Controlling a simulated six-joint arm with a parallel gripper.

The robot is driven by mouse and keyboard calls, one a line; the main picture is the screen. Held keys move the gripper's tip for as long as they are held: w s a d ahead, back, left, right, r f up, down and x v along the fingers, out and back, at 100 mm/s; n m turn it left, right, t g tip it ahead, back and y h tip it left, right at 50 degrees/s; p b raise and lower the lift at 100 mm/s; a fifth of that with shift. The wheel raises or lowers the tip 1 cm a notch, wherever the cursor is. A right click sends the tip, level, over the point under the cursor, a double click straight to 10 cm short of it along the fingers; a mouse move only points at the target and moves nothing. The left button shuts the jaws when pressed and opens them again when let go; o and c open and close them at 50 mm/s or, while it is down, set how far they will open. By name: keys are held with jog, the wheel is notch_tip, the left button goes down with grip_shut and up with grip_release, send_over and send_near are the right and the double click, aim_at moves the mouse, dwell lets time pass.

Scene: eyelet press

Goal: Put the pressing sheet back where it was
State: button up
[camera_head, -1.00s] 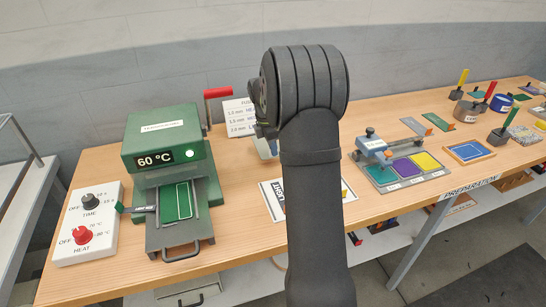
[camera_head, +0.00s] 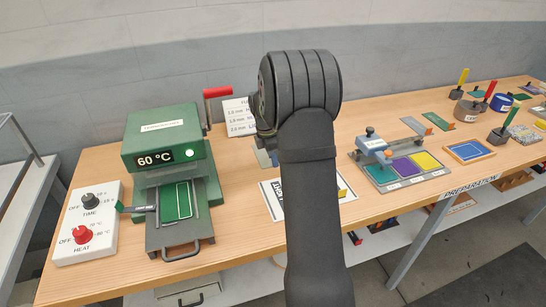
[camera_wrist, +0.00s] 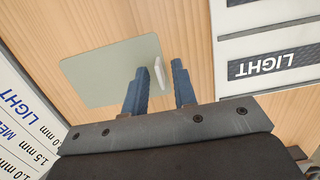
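The pressing sheet, a thin grey-green sheet (camera_wrist: 100,75) with an upright pale tab (camera_wrist: 160,73) at one edge, shows in the wrist view over the wooden table top. It looks flat on the wood, though I cannot tell whether it fully rests there. My gripper (camera_wrist: 159,66) has its two blue fingers apart. The tab shows between the fingertips, nearer the left finger, with a clear gap to the right finger. In the head view my arm hides most of the gripper and sheet. The green heat press (camera_head: 162,140) stands to the left, showing 60 °C.
A white LIGHT card (camera_wrist: 268,67) lies beside the gripper. A printed thickness card (camera_head: 238,116) stands behind. The control box (camera_head: 88,222) with two knobs is left of the press. A jig with coloured pads (camera_head: 405,168) is to the right.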

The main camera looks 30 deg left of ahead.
notch_tip(320, 180, up, 12)
jog(key=s+a, duration=0.1)
jog(key=shift+s+a, duration=0.15)
dwell(0.3)
jog(key=shift+r, duration=0.1)
jog(key=f, duration=0.4)
jog(key=d+f, duration=0.1)
jog(key=f, duration=0.3)
jog(key=w+f, duration=0.1)
jog(key=f, duration=0.2)
jog(key=shift+w+d+f, duration=0.1)
jog(key=shift+d+f, duration=0.05)
jog(key=shift+f, duration=0.25)
jog(key=shift+w, duration=0.1)
jog(key=shift+r, duration=1.6)
